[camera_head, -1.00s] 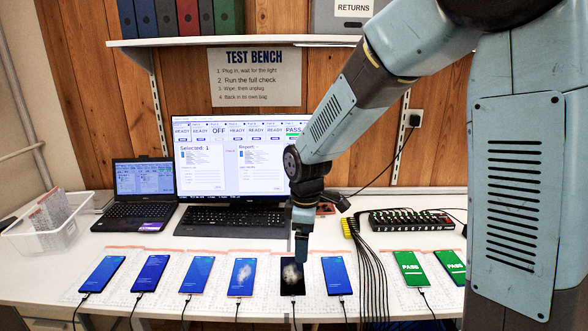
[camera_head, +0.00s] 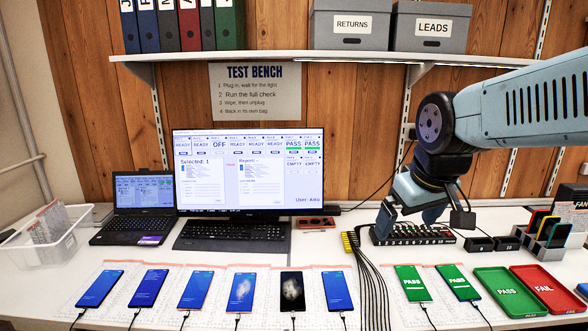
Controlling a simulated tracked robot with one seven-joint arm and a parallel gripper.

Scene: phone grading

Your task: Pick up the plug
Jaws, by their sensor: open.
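My gripper (camera_head: 428,218) is open, fingers down, over the black numbered hub (camera_head: 412,238) at the right of the bench. I see nothing between its fingers, and it hides part of the hub. I cannot tell which plug is meant. Small dark plugs sit at the lower ends of the phones, such as the plug (camera_head: 293,315) below the dark-screened phone (camera_head: 292,290).
Several blue-screened phones (camera_head: 195,290) lie in a row, with two green PASS phones (camera_head: 411,283) to their right. A green PASS tray (camera_head: 502,292) and red FAIL tray (camera_head: 546,290) lie farther right. Laptop (camera_head: 146,192), monitor (camera_head: 245,150) and keyboard (camera_head: 232,236) stand behind.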

